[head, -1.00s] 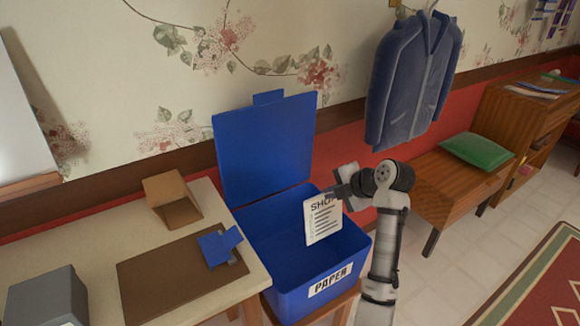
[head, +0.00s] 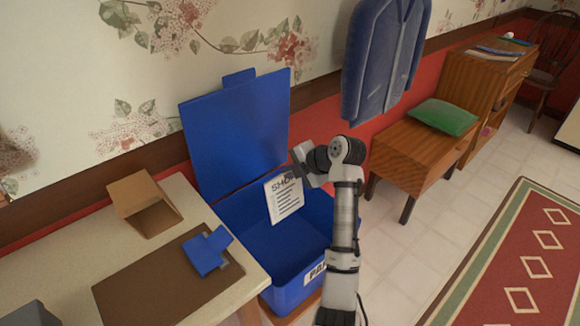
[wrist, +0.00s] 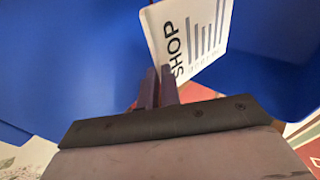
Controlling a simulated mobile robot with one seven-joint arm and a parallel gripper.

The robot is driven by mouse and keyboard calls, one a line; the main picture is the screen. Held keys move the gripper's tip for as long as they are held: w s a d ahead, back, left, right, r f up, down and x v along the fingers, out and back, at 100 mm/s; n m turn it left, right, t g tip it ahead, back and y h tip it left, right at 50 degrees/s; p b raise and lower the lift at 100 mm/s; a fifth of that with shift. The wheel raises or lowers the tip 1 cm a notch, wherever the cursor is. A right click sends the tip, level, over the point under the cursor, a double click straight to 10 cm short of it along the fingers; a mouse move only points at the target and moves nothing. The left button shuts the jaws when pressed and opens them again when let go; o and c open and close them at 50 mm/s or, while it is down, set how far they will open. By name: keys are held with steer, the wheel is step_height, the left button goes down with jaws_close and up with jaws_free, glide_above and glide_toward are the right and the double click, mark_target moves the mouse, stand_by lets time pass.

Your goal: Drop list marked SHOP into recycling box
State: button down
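The white list marked SHOP (head: 284,198) hangs over the open blue box labelled PAPER (head: 268,279). My gripper (head: 293,173) is shut on the list's upper edge and holds it tilted above the box opening. In the wrist view, the fingers (wrist: 158,88) meet at the edge of the list (wrist: 190,35) near the word SHOP, with blue box surfaces behind it. The box's lid (head: 236,130) stands open at the back. The inside of the box that shows looks empty.
A table (head: 70,259) on the left holds a brown mat (head: 150,285), an open cardboard box (head: 146,203) and a small blue object (head: 207,251). A wooden bench (head: 410,165) with a green cushion (head: 444,117) stands right. A blue jacket (head: 386,62) hangs above.

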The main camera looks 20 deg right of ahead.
steer(key=shift+f+b, duration=0.35)
steer(key=shift+f, duration=1)
steer(key=c, duration=1.5)
jaws_free()
steer(key=shift+c, duration=0.2)
steer(key=shift+r, duration=0.1)
steer(key=b+v, duration=0.2)
steer(key=v, duration=1.1)
steer(key=shift+s+r, duration=0.2)
steer(key=shift+r, duration=0.05)
steer(key=shift+d, duration=0.15)
